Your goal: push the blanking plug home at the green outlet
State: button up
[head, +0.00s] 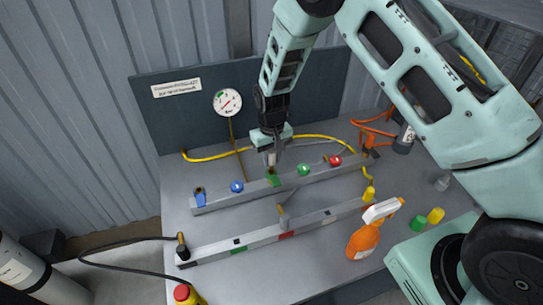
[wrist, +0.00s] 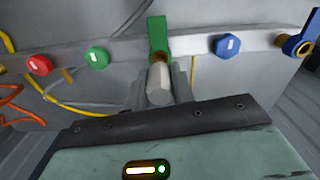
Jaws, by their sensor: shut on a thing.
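The green outlet (head: 272,178) is on the back rail (head: 222,200), between a blue and a green hexagonal knob. Its green bracket (wrist: 158,36) stands straight ahead in the wrist view. My gripper (head: 272,157) is just above and behind the outlet in the head view. In the wrist view my gripper (wrist: 159,88) is shut on a pale grey cylindrical plug (wrist: 159,84), whose far end points at the outlet. The plug's far end is close against the outlet's lower part; I cannot tell how deep it sits.
Blue knob (head: 237,187), green knob (head: 304,170) and red knob (head: 335,161) flank the outlet. A front rail (head: 258,238) lies nearer. An orange spray bottle (head: 364,240) stands at right. A gauge (head: 228,102) and yellow hose (head: 205,158) are behind.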

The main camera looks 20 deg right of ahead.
aim_at(272, 164)
jog(key=shift+f+b, duration=0.55)
jog(key=shift+f, duration=0.35)
jog(key=shift+f+b, duration=0.65)
jog(key=shift+f, duration=0.15)
dwell(0.8)
jog(key=o, duration=1.1)
notch_tip(272, 164, up, 17)
jog(key=b, duration=0.4)
jog(key=s+a+r+n+y, duration=0.15)
jog(key=s+a, duration=0.25)
jog(key=s, duration=0.5)
jog(key=s+a+r+n, duration=0.2)
jog(key=s+a+r, duration=0.15)
jog(key=s, duration=0.65)
jog(key=s+n, duration=0.1)
jog(key=s, duration=0.3)
jog(key=s+f, duration=0.1)
jog(key=s, duration=0.4)
jog(key=s+d+n+h, duration=0.1)
jog(key=s, duration=0.4)
jog(key=shift+s+d+f+n, duration=0.1)
jog(key=shift+s+f+n, duration=0.15)
jog(key=shift+f+n, duration=0.1)
